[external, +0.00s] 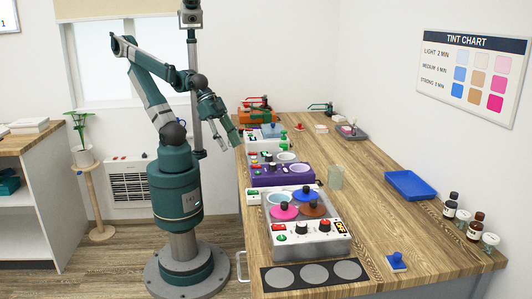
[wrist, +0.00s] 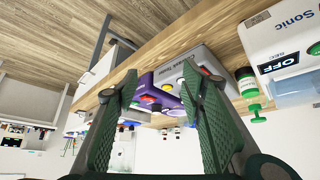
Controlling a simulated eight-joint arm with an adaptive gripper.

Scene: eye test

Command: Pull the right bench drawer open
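The wooden-topped bench (external: 375,180) runs along the right wall. A pale bar handle (external: 242,266) shows on its side at the near left corner, in the external view; most of that side is hidden or very oblique. In the wrist view, a white drawer-like front (wrist: 104,68) with a dark handle (wrist: 124,42) is under the bench edge, up and left of my fingers. I cannot tell which drawer it is or whether it is shut. My gripper (external: 229,140) (wrist: 158,73) is open and empty beside the bench's left edge, touching no handle.
A grey tray with coloured pots (external: 322,247), a purple unit (external: 270,176) and a white Sonic unit (wrist: 285,45) stand on the bench. A green-capped bottle (wrist: 247,85) is right of my fingers. Floor (external: 120,272) left of the bench is mostly clear, apart from my base.

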